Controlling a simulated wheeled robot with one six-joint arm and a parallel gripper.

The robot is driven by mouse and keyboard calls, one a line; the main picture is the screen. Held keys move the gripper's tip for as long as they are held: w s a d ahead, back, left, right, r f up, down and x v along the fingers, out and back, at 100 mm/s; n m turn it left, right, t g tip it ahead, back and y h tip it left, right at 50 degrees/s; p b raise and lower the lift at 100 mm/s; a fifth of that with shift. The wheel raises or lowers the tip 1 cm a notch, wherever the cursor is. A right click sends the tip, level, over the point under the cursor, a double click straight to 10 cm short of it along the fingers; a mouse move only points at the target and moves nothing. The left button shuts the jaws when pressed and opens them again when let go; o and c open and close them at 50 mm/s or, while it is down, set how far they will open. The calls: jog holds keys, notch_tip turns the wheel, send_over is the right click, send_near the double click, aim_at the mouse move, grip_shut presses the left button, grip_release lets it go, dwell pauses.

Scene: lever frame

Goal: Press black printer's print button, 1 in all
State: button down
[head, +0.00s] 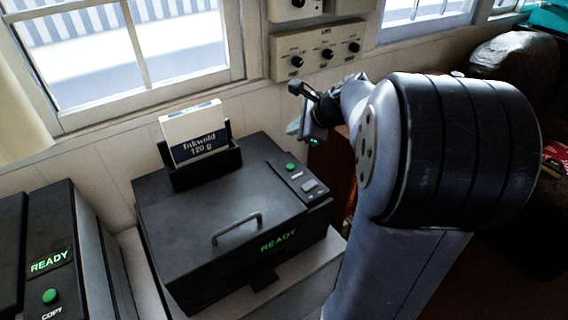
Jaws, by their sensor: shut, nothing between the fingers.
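The black printer (200,220) stands on a pale stand, with a handle on its lid and a green READY display on its front. On its right-hand panel are a round green button (290,166) and a grey rectangular button (309,186); any labels are too small to read. My gripper (293,129) is shut and empty, beyond the panel and apart from both buttons. My arm reaches in from the right.
A second dark machine (65,230) at the left has a READY display and a green button marked COPY (50,296). A wall panel with several knobs (318,50) is behind my gripper. A window (130,50) is at the back left. The space above the printer's lid is clear.

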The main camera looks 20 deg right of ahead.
aim_at(294, 169)
jog(key=shift+f, duration=0.1)
notch_tip(294, 169, down, 9)
jog(key=b, duration=0.7)
jog(key=shift+r+b, duration=0.2)
jog(key=shift+b, duration=0.15)
jog(key=shift+f, duration=0.1)
dwell(1.6)
jog(key=shift+f, duration=0.3)
